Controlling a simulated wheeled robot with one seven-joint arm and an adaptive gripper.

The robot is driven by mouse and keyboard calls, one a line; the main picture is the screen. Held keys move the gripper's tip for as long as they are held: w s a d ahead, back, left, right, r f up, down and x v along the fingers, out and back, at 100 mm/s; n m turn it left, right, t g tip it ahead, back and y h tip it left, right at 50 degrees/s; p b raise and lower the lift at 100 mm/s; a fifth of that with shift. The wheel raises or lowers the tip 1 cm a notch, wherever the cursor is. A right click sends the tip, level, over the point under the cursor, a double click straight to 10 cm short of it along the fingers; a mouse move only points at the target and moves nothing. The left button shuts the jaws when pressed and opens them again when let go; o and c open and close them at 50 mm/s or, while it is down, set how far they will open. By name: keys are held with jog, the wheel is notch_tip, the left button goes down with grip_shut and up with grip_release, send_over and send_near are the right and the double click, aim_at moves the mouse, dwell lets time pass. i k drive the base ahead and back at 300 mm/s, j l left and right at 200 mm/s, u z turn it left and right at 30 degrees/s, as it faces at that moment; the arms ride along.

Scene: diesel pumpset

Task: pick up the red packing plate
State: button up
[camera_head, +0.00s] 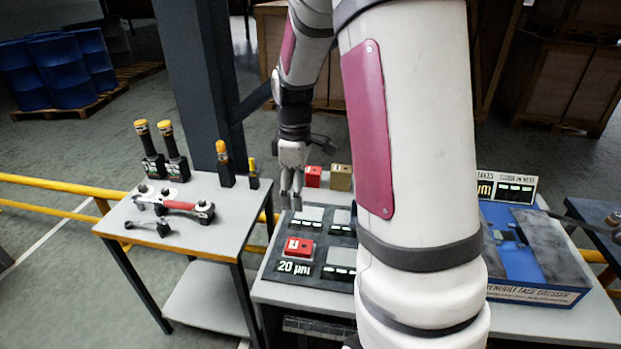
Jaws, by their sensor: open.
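A red block (299,247) with a white mark lies on the dark panel (276,268) above the "20 µm" lettering. A second red block (312,176) stands farther back, just right of my gripper. I cannot tell which of the two is the red packing plate. My gripper (291,203) is open and points down. In the picture it is above the nearer red block and left of the farther one. Its fingers look close together from this angle, and nothing shows between them. My arm hides the right part of the panel.
A tan block (341,177) is beside the farther red block. A side table (205,230) on the left holds a red-handled tool (178,205) and several yellow-topped dark items. A blue dresser unit (540,250) is on the right. A dark column (200,80) rises behind.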

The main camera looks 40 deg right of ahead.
aim_at(312, 172)
jog(key=z, duration=0.85)
